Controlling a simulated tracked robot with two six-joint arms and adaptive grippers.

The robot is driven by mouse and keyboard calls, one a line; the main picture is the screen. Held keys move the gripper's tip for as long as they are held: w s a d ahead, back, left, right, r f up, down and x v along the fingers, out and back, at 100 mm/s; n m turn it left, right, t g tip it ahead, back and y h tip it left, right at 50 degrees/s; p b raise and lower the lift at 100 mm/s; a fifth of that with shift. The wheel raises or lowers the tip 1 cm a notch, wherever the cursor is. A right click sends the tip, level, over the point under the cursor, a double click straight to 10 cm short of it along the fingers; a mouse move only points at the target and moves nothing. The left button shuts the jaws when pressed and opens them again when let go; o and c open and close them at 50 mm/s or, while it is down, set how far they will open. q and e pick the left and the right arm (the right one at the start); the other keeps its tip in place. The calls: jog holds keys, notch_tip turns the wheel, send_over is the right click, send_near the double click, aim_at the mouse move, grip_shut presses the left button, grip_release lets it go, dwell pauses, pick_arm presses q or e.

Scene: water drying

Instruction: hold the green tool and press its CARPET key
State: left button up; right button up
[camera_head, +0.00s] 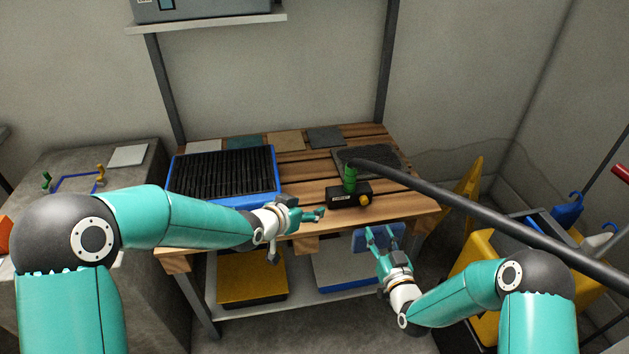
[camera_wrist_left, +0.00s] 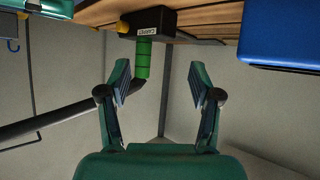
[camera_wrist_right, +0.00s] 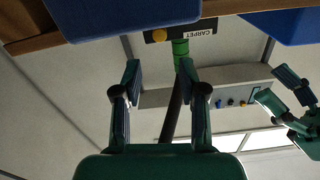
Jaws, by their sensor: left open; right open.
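The green tool (camera_head: 350,178) has a ribbed green grip and a black hose, and stands upright at the black box (camera_head: 341,199) on the wooden table. The box carries a yellow button (camera_head: 363,200) and a CARPET label. The tool shows in the left wrist view (camera_wrist_left: 143,60) beyond the fingertips, and in the right wrist view (camera_wrist_right: 180,52). My left gripper (camera_head: 314,214) is open and empty, left of and nearer than the box.
A blue panel (camera_head: 392,230) is just behind my right fingers. A blue tray (camera_head: 226,201) with a black ribbed insert is left of the box. A dark mat (camera_head: 401,164) and several flat samples lie behind. The tool's hose (camera_head: 480,211) runs to the lower right.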

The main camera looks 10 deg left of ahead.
pick_arm(q)
jog(key=t, duration=0.1)
send_near(350, 168)
jog(key=s+a+r, duration=0.1)
jog(key=s+a, duration=0.3)
jog(key=s, duration=0.1)
jog(key=d+m+h, duration=0.1)
jog(key=x, duration=1.7)
jog(key=shift+w+a+r, duration=0.1)
jog(key=shift+w+r, duration=0.05)
jog(key=shift+r, duration=0.25)
grip_shut()
pick_arm(e)
grip_shut()
